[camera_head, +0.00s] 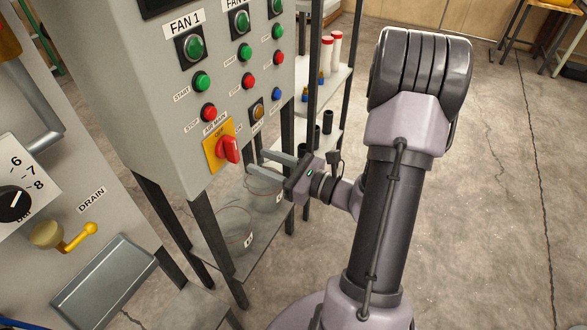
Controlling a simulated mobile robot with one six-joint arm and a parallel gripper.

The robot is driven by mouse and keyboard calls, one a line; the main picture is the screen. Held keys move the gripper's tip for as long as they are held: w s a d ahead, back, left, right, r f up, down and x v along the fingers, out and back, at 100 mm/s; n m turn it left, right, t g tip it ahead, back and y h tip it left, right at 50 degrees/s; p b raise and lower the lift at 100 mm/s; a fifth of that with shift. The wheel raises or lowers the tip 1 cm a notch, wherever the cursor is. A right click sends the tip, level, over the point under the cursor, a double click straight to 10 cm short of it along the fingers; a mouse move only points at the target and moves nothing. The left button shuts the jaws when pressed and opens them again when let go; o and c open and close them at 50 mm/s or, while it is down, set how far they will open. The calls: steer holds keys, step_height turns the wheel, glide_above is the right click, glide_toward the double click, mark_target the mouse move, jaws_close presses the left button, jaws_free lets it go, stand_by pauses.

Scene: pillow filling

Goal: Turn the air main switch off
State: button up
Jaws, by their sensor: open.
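The air main switch (230,149) is a red rotary knob on a yellow plate (213,152), low on the grey control panel's face near its lower edge. The plate reads "OFF" at its top, and an "AIR MAIN" label sits above it. The knob's exact turn is hard to tell at this angle. My gripper (257,162) is just to the right of the knob, with its two fingers spread and pointing left towards the panel. Nothing is between the fingers, and they appear apart from the knob.
Fan buttons in green and red (202,82) and an amber one (257,111) sit above the switch. A drain valve with a yellow handle (80,238) is at lower left. A shelf (338,80) with bottles stands behind my arm. The concrete floor at right is open.

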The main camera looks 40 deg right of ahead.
steer(key=p+v, duration=0.1)
steer(key=v, duration=0.8)
steer(key=shift+s+p, duration=0.3)
steer(key=shift+s, duration=0.05)
steer(key=s+a+r+n+g+y, duration=0.1)
steer(key=s+a+r+n+g, duration=0.15)
steer(key=a+n+g, duration=0.7)
steer(key=s+a+r+n+g+y, duration=0.1)
steer(key=s+a+r+n+g, duration=0.15)
steer(key=a+n+g, duration=0.65)
steer(key=s+a+r+n+t+h, duration=0.1)
steer(key=a+r+n+t+h, duration=0.4)
steer(key=n, duration=0.4)
steer(key=shift+s+r+t+h, duration=0.3)
steer(key=shift+r+t+h, duration=0.25)
steer(key=shift+t, duration=0.6)
